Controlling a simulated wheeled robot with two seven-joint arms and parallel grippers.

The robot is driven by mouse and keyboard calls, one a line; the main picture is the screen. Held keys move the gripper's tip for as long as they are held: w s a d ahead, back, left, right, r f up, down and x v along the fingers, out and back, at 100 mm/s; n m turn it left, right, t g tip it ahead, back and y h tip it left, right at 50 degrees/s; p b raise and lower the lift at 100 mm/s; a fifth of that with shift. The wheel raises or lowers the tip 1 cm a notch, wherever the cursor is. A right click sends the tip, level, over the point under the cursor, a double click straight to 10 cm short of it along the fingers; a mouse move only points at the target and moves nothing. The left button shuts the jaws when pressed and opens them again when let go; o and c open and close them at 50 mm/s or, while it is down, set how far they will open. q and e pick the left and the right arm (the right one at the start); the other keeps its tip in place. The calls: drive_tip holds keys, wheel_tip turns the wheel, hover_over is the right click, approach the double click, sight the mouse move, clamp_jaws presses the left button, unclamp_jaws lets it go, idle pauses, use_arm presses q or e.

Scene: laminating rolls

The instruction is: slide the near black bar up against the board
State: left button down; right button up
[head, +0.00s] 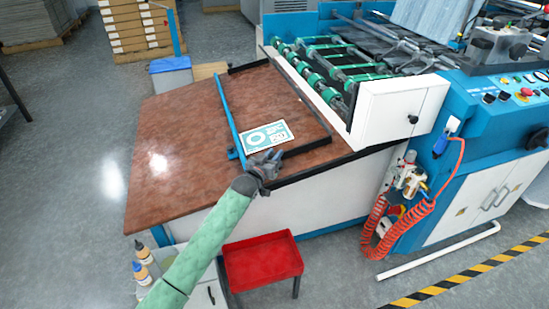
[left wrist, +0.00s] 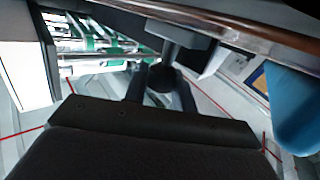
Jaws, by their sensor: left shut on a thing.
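The board (head: 281,129), a white and teal printed sheet, lies on the brown table (head: 185,130) right of a long blue bar (head: 228,110). The near black bar (head: 308,147) lies on the table's near side. A narrow strip of table shows between it and the board. My left gripper (head: 267,160) is at the bar's left end, just below the board, and hides that end. In the left wrist view, its fingers (left wrist: 160,88) are shut around a dark round knob (left wrist: 162,76), which seems to belong to the bar. My right gripper is out of view.
A far black bar (head: 249,67) lies at the table's back edge. The machine with green rollers (head: 330,60) and a white side box (head: 400,107) borders the table on the right. A red tray (head: 262,262) stands below the near edge. The table's left half is clear.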

use_arm(q)
drive_tip(key=c, duration=1.2)
unclamp_jaws()
drive_tip(key=shift+o, duration=0.2)
drive_tip(key=shift+s, duration=0.1)
drive_tip(key=shift+v, duration=3.85)
